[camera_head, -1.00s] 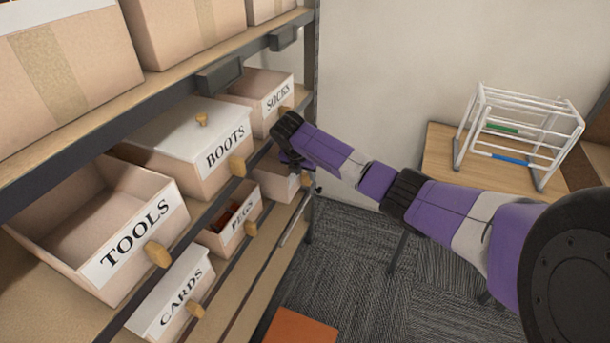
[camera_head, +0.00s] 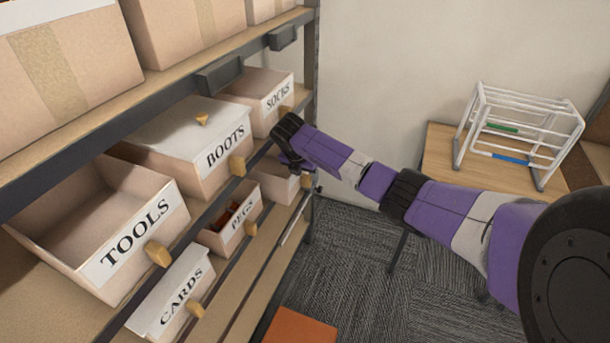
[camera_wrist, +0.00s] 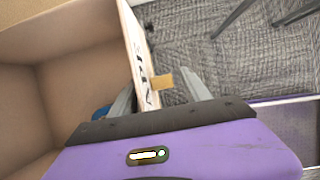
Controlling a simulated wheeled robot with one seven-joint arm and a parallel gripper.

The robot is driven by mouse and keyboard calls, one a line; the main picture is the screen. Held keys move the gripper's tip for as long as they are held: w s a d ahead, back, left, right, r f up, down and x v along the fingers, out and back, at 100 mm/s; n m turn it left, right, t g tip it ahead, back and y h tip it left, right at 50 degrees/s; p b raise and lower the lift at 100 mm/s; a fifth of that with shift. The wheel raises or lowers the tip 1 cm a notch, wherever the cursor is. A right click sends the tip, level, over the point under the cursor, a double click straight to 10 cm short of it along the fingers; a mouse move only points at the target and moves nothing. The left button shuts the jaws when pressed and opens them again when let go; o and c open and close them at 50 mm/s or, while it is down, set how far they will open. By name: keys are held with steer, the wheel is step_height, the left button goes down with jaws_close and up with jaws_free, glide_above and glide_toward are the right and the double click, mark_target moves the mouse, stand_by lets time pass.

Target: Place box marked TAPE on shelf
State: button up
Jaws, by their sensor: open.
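An open cardboard box (camera_head: 274,184) sits at the far end of the lower row on the rack, partly hidden behind my gripper (camera_head: 298,166). Its label is hidden in the head view. In the wrist view, the box (camera_wrist: 85,60) shows a white front label turned sideways, only partly readable, and a tan knob (camera_wrist: 161,79). Something blue (camera_wrist: 101,112) shows inside it. My gripper (camera_wrist: 160,98) is open. One finger is on the inner side of the front wall and the other on the outer side, with the knob between them; contact is unclear.
Boxes marked TOOLS (camera_head: 150,205), BOOTS (camera_head: 190,135), SOCKS (camera_head: 262,95), PEGS (camera_head: 232,222) and CARDS (camera_head: 172,293) share the rack. A wooden table (camera_head: 437,160) with a white wire rack (camera_head: 520,130) stands right. An orange item (camera_head: 300,326) is low in front. Carpet between is open.

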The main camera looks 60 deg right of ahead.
steer(key=v, duration=1.1)
steer(key=shift+a+r+p, duration=0.15)
steer(key=shift+r+p, duration=0.25)
